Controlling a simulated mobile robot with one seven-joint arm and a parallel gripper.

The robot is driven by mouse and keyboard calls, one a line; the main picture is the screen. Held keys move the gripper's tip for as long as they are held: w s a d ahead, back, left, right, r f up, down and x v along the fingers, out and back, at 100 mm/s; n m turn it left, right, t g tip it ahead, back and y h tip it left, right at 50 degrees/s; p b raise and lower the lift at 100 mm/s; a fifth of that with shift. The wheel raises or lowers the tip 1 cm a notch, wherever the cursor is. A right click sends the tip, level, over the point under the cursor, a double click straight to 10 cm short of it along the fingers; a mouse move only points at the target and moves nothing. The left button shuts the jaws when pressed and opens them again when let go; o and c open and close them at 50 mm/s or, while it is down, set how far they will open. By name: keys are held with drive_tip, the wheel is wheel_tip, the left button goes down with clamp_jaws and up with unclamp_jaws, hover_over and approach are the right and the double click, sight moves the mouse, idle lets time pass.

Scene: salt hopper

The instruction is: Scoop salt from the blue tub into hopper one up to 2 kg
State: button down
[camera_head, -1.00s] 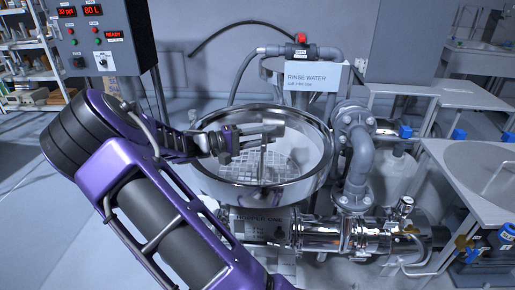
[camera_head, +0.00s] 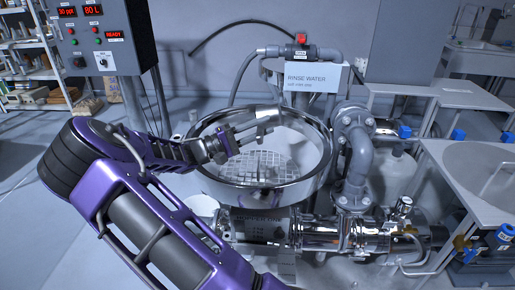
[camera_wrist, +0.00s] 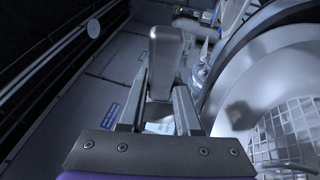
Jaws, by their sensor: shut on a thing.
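Hopper one (camera_head: 318,165) is a wide, round steel bowl with a grid inside, standing in the middle of the head view. My gripper (camera_head: 246,141) is over its left part, above the grid. In the wrist view my gripper (camera_wrist: 160,100) is shut on a plain grey bar-like piece (camera_wrist: 165,50), which looks like a handle. I cannot make out a scoop bowl or any salt on it. The hopper's rim and grid fill the right side of that view. I cannot pick out the blue tub in either view.
A rinse water box (camera_head: 312,77) is behind the hopper. Thick pipework (camera_head: 360,160) and a steel table (camera_head: 480,165) are to the right.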

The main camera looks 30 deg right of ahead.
drive_tip(key=s+d+f+m+t+y, duration=0.6)
drive_tip(key=s+d+f+t+y, duration=0.1)
drive_tip(key=y, duration=1)
drive_tip(key=shift+d+f+t, duration=0.6)
drive_tip(key=shift+d, duration=0.8)
